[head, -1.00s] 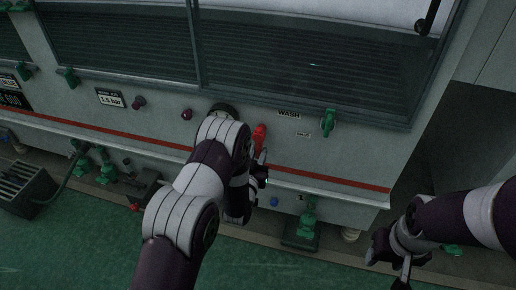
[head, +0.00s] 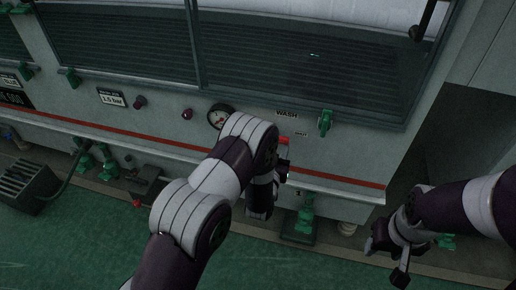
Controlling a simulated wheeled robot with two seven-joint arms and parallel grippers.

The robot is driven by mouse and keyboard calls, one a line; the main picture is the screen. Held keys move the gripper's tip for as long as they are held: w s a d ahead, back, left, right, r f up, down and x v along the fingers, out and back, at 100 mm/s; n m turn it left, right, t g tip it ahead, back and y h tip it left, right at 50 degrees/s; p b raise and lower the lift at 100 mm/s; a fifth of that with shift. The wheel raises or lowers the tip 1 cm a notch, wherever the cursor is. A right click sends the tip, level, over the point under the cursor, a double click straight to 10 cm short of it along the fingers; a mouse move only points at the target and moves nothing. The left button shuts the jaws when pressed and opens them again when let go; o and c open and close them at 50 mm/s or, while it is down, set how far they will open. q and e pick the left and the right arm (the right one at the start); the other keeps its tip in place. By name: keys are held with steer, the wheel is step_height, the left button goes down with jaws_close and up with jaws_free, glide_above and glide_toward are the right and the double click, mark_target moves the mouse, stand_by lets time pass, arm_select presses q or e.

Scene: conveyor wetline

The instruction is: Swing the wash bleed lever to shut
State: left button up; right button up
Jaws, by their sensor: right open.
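The red wash bleed lever (head: 284,139) is on the machine's front panel, below the WASH label (head: 287,113). Only a short red part shows; my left arm hides the rest and its pivot. My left gripper (head: 281,164) is at the lever, just below the red part. Its fingers are mostly hidden behind my wrist, so I cannot tell whether they touch the lever or how far they are apart. My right gripper (head: 393,264) hangs open and empty at the lower right, away from the panel.
A round gauge (head: 219,116) is left of my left wrist. A green window latch (head: 325,122) sits right of the label. Green valves (head: 305,218) stand below the red stripe. A black slatted box (head: 27,186) is on the green floor, which is open in front.

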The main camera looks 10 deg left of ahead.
arm_select(q)
steer(key=shift+w+a+r, duration=0.15)
steer(key=shift+w+r, duration=0.15)
steer(key=shift+r, duration=0.3)
steer(key=s+p, duration=0.1)
steer(key=s, duration=0.6)
steer(key=shift+s+a+f+p, duration=0.2)
steer(key=shift+s+f+p, duration=0.1)
steer(key=shift+p, duration=0.1)
